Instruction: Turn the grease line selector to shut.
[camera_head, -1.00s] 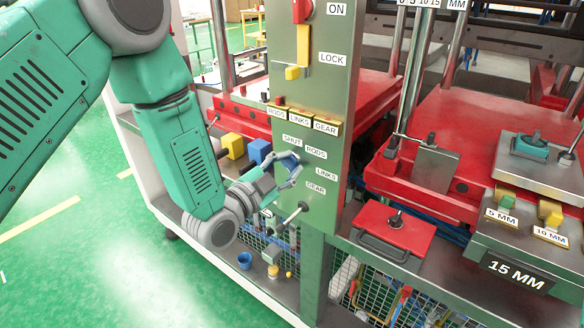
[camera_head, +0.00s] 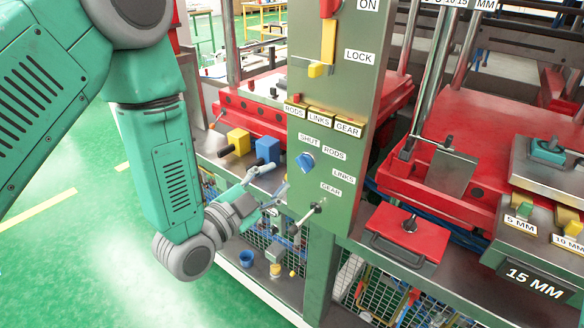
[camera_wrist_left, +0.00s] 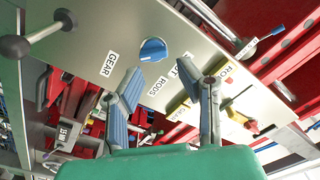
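The selector is a blue knob (camera_head: 305,162) on the green panel (camera_head: 345,110), with labels SHUT (camera_head: 309,142), RODS (camera_head: 334,154), LINKS (camera_head: 343,175) and GEAR (camera_head: 331,189) around its right side. I cannot tell surely which label it points at. The knob (camera_wrist_left: 153,49) also shows in the left wrist view, uncovered, with a pale line across its face. My left gripper (camera_head: 277,178) is open and empty, left of and below the knob, apart from it. In the left wrist view its spread fingers (camera_wrist_left: 165,75) partly cover the SHUT label. My right gripper is out of view.
A black-knobbed lever (camera_head: 318,207) sticks out below the GEAR label, close to my left gripper. A yellow lever (camera_head: 317,70) stands at LOCK above. Yellow (camera_head: 238,141) and blue (camera_head: 268,150) blocks lie behind the gripper. A red case (camera_head: 408,234) sits at the right.

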